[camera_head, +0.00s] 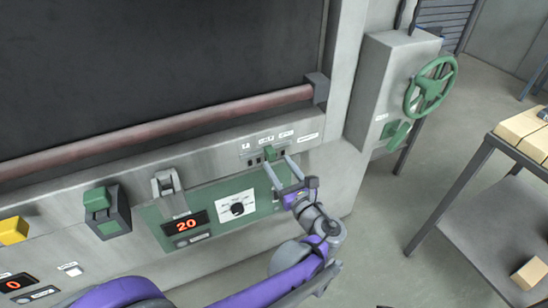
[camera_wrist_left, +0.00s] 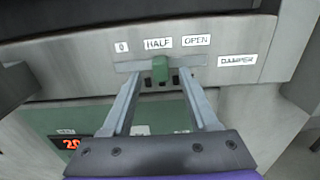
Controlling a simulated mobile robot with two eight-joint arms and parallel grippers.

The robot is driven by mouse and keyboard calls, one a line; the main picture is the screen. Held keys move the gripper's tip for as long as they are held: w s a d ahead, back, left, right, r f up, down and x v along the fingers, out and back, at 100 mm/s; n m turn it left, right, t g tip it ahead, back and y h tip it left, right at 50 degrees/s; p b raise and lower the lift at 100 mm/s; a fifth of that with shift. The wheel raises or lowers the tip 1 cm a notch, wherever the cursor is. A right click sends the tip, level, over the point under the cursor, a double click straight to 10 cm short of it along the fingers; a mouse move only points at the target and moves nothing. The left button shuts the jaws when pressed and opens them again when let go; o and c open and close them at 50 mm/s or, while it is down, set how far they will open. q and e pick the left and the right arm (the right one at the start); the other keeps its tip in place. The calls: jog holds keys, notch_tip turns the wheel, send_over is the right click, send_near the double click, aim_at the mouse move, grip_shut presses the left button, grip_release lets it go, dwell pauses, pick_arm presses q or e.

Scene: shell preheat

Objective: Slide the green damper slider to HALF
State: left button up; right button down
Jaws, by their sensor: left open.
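The green damper slider (camera_wrist_left: 160,69) sits in its slot below the HALF label (camera_wrist_left: 158,44), which lies between the 0 label (camera_wrist_left: 122,47) and the OPEN label (camera_wrist_left: 196,41). In the head view the slider (camera_head: 270,153) shows on the grey panel. My left gripper (camera_head: 278,162) is open, with its fingertips near the panel. In the left wrist view its two fingers (camera_wrist_left: 161,78) stand on either side of the slider, with a gap on each side. I cannot tell whether the fingertips touch the panel. My right gripper is not in view.
A green handwheel (camera_head: 430,88) stands out from a grey box at the right. A table (camera_head: 487,148) with blocks is farther right.

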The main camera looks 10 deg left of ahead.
pick_arm(q)
jog(key=v, duration=0.6)
jog(key=shift+s, duration=0.2)
jog(key=shift+d, duration=0.15)
jog(key=s+a+f+n+g+h, duration=0.2)
jog(key=s+a+f+n+g, duration=0.25)
jog(key=a+n, duration=0.3)
jog(key=s+a+f+n+g+h, duration=0.1)
jog(key=s+a+f+n+g, duration=0.4)
jog(key=a, duration=0.3)
jog(key=s+d+f+n+h, duration=0.1)
jog(key=s+f+n+h, duration=0.2)
jog(key=s+n, duration=0.45)
jog(key=s+f+n+h, duration=0.2)
jog(key=s+n+h, duration=0.2)
jog(key=s+n, duration=0.4)
jog(key=w+r+n+p, duration=0.1)
jog(key=w+r+p, duration=0.2)
jog(key=r+p, duration=0.9)
jog(key=shift+w+d+r, duration=0.3)
jog(key=shift+w+r, duration=0.05)
jog(key=shift+r, duration=0.4)
